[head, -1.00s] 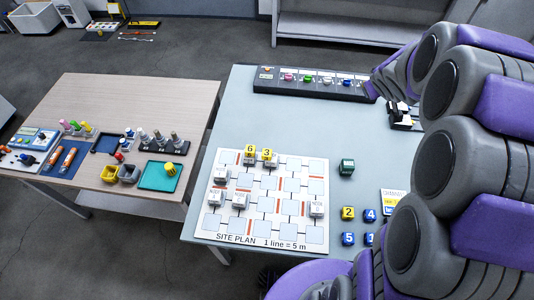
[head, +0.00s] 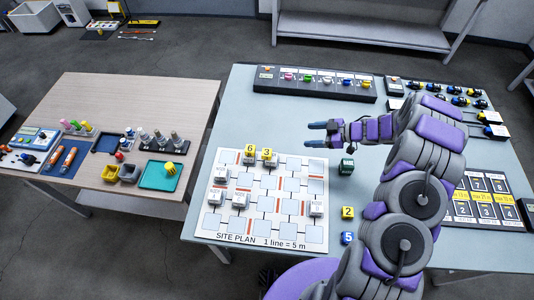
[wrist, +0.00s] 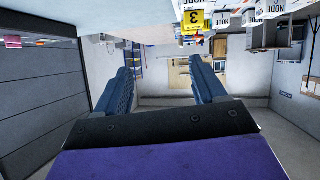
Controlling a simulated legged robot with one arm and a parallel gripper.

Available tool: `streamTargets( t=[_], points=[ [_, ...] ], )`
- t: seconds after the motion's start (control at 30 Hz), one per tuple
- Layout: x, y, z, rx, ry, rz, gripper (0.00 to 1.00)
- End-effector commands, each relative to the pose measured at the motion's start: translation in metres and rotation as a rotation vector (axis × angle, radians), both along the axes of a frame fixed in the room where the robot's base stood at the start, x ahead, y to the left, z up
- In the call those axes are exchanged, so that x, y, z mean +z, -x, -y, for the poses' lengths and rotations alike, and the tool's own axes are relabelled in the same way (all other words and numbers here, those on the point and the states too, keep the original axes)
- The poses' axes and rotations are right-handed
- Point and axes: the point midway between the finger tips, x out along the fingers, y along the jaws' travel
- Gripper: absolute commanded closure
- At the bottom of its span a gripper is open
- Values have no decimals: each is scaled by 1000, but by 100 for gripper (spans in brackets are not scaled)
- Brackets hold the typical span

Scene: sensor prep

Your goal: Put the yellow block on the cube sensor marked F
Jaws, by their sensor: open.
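A yellow block marked 2 (head: 348,212) sits on the table right of the site plan. Two more yellow blocks, marked 6 (head: 250,149) and 3 (head: 267,153), stand on white node cubes at the plan's upper left. The block marked 3 also shows upside down in the wrist view (wrist: 193,20). My gripper (head: 318,134) is open and empty, pointing left above the table. Its fingers (wrist: 166,88) frame the wrist view.
A dark green block (head: 347,166) stands below my wrist. A blue block marked 5 (head: 348,238) sits near the yellow 2. A dark rack with coloured pieces (head: 315,83) lines the back edge. The site plan (head: 275,234) has bare squares. My arm hides part of the table's right side.

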Motion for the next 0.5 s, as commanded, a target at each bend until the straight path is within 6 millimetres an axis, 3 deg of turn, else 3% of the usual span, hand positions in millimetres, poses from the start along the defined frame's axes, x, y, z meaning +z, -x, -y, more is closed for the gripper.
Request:
streamTargets(
  t=[0.1,0.2,0.37,0.5],
  points=[
    [-17,28,-2,82,-55,-59,30],
    [-24,41,-3,121,-79,-87,30],
    [-29,47,-12,140,-90,-98,30],
    [-38,46,-33,141,-89,-98,30]
  ],
)
